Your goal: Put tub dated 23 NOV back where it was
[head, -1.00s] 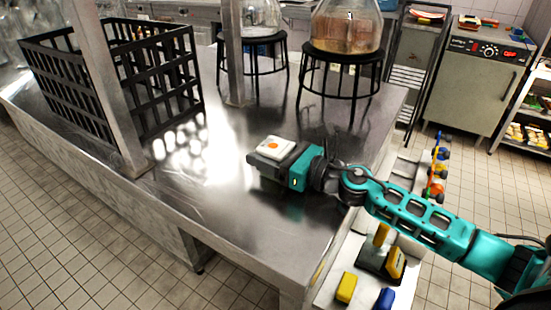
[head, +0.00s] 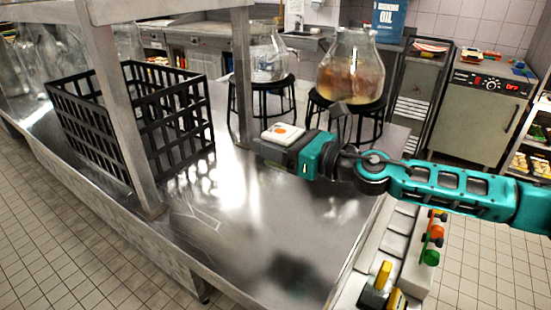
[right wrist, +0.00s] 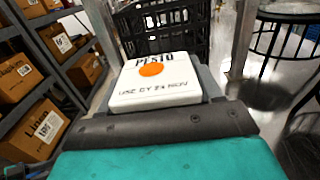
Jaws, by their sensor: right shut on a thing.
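A white tub (head: 284,134) with an orange dot on its lid is in my right gripper (head: 272,149) above the steel table in the head view. In the right wrist view the tub (right wrist: 155,85) reads PESTO on top and a use-by line along its near edge that looks like 23 NOV. My right gripper is shut on it and holds it roughly level, lid up. My left gripper is not in view.
A black open-lattice crate (head: 172,119) stands on the steel table (head: 250,225) at the left, behind a post (head: 124,125). Glass jars on black stands (head: 346,112) are beyond the tub. The table's front middle is clear. The right wrist view shows shelves with boxes (right wrist: 41,129).

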